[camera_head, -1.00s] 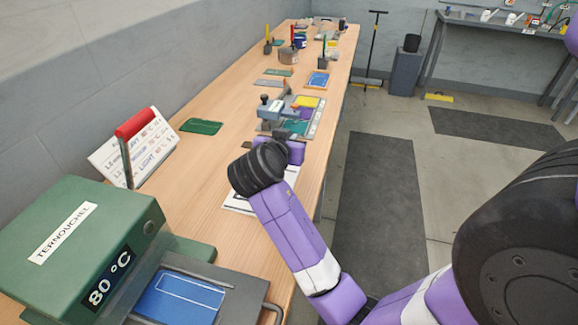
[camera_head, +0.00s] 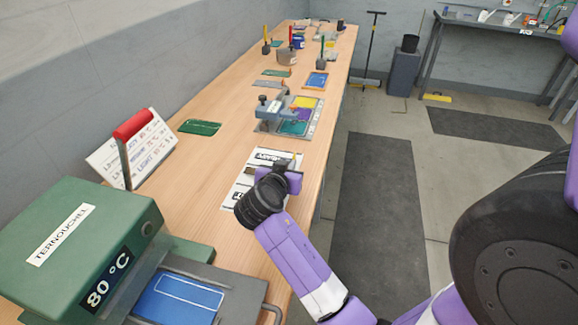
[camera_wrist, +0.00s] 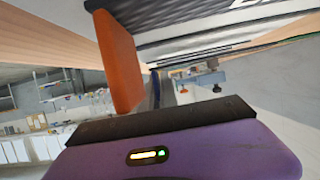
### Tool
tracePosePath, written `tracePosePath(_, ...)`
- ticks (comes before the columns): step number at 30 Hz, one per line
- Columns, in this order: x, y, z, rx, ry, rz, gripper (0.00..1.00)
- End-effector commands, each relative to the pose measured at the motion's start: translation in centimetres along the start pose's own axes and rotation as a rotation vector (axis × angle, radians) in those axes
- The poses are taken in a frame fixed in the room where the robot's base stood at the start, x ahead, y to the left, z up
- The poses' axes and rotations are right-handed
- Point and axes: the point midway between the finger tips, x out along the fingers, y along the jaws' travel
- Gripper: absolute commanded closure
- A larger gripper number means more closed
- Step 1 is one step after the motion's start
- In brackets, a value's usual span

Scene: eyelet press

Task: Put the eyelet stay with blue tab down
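In the wrist view, an orange upright piece (camera_wrist: 121,62) stands above my dark palm bar. Beside it is a thin dark-blue sliver (camera_wrist: 154,90) next to a grey strip; I cannot tell whether this is the eyelet stay's blue tab. No whole stay can be made out, and the fingers' closure is unclear. The dark-lined surface (camera_wrist: 190,22) lies close across the top of the wrist view.
The blue-grey press (camera_head: 275,108) stands beyond the sheet, next to a tray with yellow, purple and teal areas (camera_head: 318,117). A green heater box (camera_head: 75,240) is at the near left, with a card stand (camera_head: 150,150) behind it. Bare wood lies left of the sheet.

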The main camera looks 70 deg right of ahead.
Motion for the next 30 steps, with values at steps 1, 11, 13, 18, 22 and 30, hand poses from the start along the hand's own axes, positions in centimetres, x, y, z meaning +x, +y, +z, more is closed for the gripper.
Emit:
tracePosePath(1, 0.1, 0.0, 0.2, 0.000, 0.000, 0.000, 1.00)
tracePosePath(11, 0.4, -0.1, 1.1, 0.000, 0.000, -0.001, 1.00)
tracePosePath(13, 0.5, 0.0, 1.2, 0.000, 0.000, -0.001, 1.00)
tracePosePath(18, 0.5, 0.0, 1.2, -0.001, -0.002, 0.001, 0.81)
tracePosePath(22, 0.5, 0.0, 1.2, -0.002, -0.002, 0.001, 0.75)
tracePosePath(30, 0.4, 0.1, 1.1, -0.003, -0.003, 0.002, 0.75)
